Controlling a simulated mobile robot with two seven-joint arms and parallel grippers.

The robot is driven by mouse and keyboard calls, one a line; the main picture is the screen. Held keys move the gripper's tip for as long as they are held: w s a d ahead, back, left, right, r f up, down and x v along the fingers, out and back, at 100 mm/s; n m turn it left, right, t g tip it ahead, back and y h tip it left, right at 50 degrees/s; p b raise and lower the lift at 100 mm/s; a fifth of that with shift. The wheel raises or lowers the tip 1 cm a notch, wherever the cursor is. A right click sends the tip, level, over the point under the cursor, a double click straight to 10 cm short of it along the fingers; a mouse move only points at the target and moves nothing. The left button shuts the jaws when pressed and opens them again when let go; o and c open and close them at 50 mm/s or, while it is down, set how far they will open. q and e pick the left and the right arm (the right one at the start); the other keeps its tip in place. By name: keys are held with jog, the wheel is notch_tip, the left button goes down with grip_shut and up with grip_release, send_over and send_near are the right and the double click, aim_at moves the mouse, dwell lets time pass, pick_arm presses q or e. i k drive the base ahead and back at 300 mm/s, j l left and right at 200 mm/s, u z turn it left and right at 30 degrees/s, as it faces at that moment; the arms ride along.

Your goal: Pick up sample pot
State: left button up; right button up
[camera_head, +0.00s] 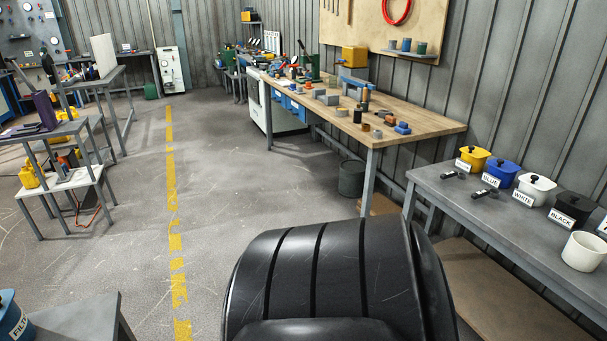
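An open white pot (583,252) stands upright at the near right end of the grey table (448,196). No label shows on it, so I cannot tell for sure that it is the sample pot. Neither of my grippers is in view.
A dark bin (351,179) sits under that bench. The floor (225,190) at centre left is clear around a yellow line.

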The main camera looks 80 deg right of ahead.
aim_at(583, 252)
jog(key=z, duration=3.4)
